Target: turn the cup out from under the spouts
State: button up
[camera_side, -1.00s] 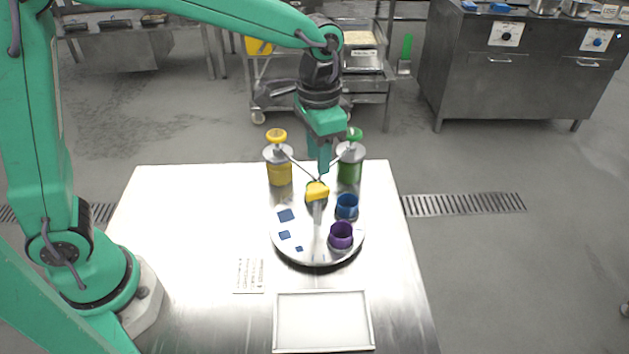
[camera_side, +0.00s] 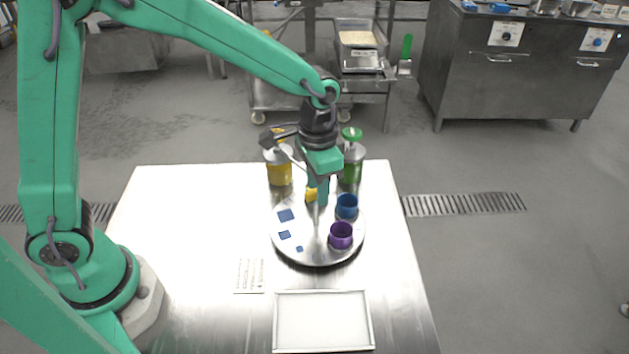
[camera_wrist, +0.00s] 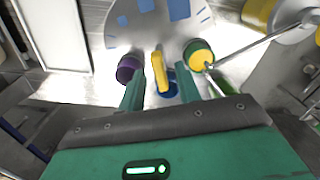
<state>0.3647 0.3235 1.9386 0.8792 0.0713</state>
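A round turntable (camera_side: 290,250) carries a purple cup (camera_side: 341,235), a blue cup (camera_side: 347,206) and blue square marks. A green-rimmed cup with yellow inside shows in the wrist view (camera_wrist: 200,56), at the ends of the spouts; in the side view my gripper mostly hides it. A yellow handle (camera_side: 311,195) stands over the turntable. My gripper (camera_side: 318,202) is lowered at it. In the wrist view the handle (camera_wrist: 158,72) is between my two fingers (camera_wrist: 163,80), which are apart with gaps beside it.
A yellow dispenser (camera_side: 279,167) and a green-topped dispenser (camera_side: 352,165) stand behind the turntable, their spouts slanting inward. A white-bottomed tray (camera_side: 322,320) and a marked card (camera_side: 250,275) lie in front. The table's left part is clear.

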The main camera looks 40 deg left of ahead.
grip_shut()
jog(key=shift+n, duration=7)
grip_release()
